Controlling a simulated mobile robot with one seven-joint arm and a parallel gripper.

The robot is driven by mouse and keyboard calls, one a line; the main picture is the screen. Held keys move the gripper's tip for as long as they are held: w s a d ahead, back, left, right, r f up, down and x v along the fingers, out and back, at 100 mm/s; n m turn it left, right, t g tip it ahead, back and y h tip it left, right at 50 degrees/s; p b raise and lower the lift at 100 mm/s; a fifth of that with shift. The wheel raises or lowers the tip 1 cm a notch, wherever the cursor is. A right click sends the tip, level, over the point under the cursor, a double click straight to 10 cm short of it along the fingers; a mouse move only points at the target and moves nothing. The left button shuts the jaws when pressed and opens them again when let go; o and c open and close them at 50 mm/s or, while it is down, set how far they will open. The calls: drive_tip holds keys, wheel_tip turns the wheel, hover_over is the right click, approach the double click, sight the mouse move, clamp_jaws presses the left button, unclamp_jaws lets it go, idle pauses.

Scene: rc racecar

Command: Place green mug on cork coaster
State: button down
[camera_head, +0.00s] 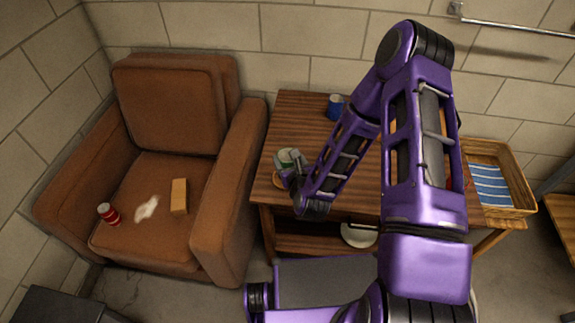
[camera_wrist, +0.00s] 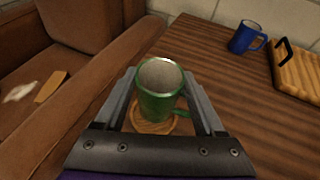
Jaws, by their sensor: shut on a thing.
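The green mug (camera_wrist: 158,102) stands upright between the two fingers of my gripper (camera_wrist: 160,98) in the wrist view, its handle toward the lower right. The round cork coaster (camera_wrist: 150,127) shows beneath the mug. I cannot tell whether the mug's base touches it. In the head view the green mug (camera_head: 287,157) is at the left side of the wooden table (camera_head: 300,112), with my gripper (camera_head: 287,170) around it and part of the coaster (camera_head: 278,180) beside it. My gripper is shut on the mug.
A blue mug (camera_head: 335,107) stands at the back of the table; it also shows in the wrist view (camera_wrist: 246,38). A wooden board with a black handle (camera_wrist: 302,72) lies to the right. A brown armchair (camera_head: 180,130) adjoins the table's left side. A wicker basket (camera_head: 505,205) is at right.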

drive_tip(key=shift+f, duration=1.2)
drive_tip(key=shift+f+b, duration=0.25)
drive_tip(key=shift+b, duration=0.1)
unclamp_jaws()
drive_tip(key=shift+r, duration=0.25)
drive_tip(key=p+v, duration=0.3)
drive_tip(key=v, duration=0.9)
drive_tip(key=shift+w+r, duration=0.1)
